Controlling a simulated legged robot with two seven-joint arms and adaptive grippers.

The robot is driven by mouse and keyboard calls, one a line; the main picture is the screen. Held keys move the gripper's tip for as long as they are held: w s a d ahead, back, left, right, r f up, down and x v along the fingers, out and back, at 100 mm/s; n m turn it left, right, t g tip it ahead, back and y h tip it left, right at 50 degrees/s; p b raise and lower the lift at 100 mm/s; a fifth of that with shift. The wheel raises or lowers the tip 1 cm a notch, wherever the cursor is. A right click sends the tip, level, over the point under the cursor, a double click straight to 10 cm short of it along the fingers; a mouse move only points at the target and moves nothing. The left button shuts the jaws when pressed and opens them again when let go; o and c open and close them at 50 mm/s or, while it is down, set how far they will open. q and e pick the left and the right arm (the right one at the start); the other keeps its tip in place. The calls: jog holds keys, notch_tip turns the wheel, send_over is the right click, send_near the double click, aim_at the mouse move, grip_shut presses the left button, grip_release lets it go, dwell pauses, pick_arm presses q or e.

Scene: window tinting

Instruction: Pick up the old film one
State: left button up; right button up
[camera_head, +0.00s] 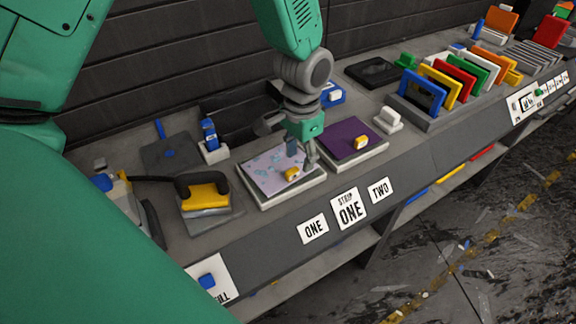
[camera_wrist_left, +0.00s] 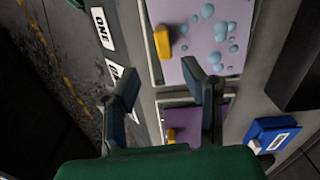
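The old film one (camera_head: 268,167) is a pale lavender sheet with blue bubbles, lying flat on a white-edged panel above the ONE label. It has a yellow tab (camera_head: 291,175) near its front edge. In the left wrist view the film (camera_wrist_left: 212,52) and its yellow tab (camera_wrist_left: 162,42) lie beyond the fingertips. My left gripper (camera_head: 301,160) hangs over the film's right side, close to the tab. Its fingers (camera_wrist_left: 158,84) are apart with nothing between them. Whether a finger touches the film cannot be told. My right gripper is not in view.
A dark purple film (camera_head: 340,139) with a yellow tab lies on the neighbouring panel at right. A yellow-topped block (camera_head: 205,195) with a dark handle stands at left. A rack of coloured frames (camera_head: 420,95) is farther right. A blue item (camera_wrist_left: 272,134) shows in the wrist view.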

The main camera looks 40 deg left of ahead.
aim_at(290, 169)
pick_arm(q)
jog(key=f, duration=0.1)
jog(key=s+a+f, duration=0.1)
jog(key=a+f, duration=0.1)
jog(key=shift+s+a+f+p, duration=0.1)
jog(key=shift+s+f+p, duration=0.05)
jog(key=shift+s+p, duration=0.15)
notch_tip(290, 169, down, 2)
jog(key=shift+w+f, duration=0.1)
jog(key=shift+w, duration=0.05)
jog(key=shift+w+d, duration=0.1)
jog(key=shift+d, duration=0.75)
jog(key=shift+d+r, duration=0.2)
grip_shut()
jog(key=shift+a+f, duration=0.1)
jog(key=shift+a, duration=0.7)
jog(key=shift+a+r, duration=0.1)
jog(key=shift+r, duration=0.35)
jog(key=r, duration=0.3)
jog(key=d+r, duration=0.1)
jog(key=r, duration=0.4)
jog(key=shift+d+r, duration=0.2)
jog(key=shift+r, duration=0.2)
jog(key=shift+a+r, duration=0.2)
jog(key=shift+a+f, duration=0.1)
jog(key=shift+a, duration=0.3)
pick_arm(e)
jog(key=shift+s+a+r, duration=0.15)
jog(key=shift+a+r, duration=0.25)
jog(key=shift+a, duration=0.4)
